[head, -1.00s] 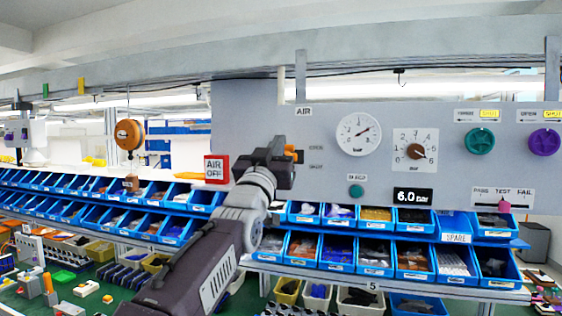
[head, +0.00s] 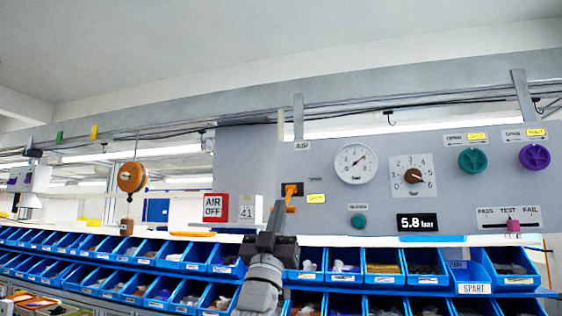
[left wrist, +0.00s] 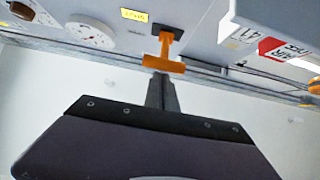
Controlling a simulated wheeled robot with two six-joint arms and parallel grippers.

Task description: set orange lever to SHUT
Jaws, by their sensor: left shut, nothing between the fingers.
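The orange lever (head: 290,200) points down from its black mount (head: 297,188) on the grey panel. Beside it, the lower label, SHUT (head: 316,198), is yellow; the label above it is dull and too blurred to read. In the left wrist view the lever (left wrist: 166,48) shows as a T shape with its crossbar near my fingertips. My left gripper (head: 275,214) is shut and empty, its fingers pointing up just below and left of the lever's end. I cannot tell whether they touch it. My right gripper is not in view.
A round gauge (head: 355,163), a brown knob (head: 413,176) and a 5.8 bar display (head: 417,223) are right of the lever. A red AIR OFF sign (head: 215,207) and a 41 card (head: 247,208) are left. Blue bins (head: 342,279) run below the panel.

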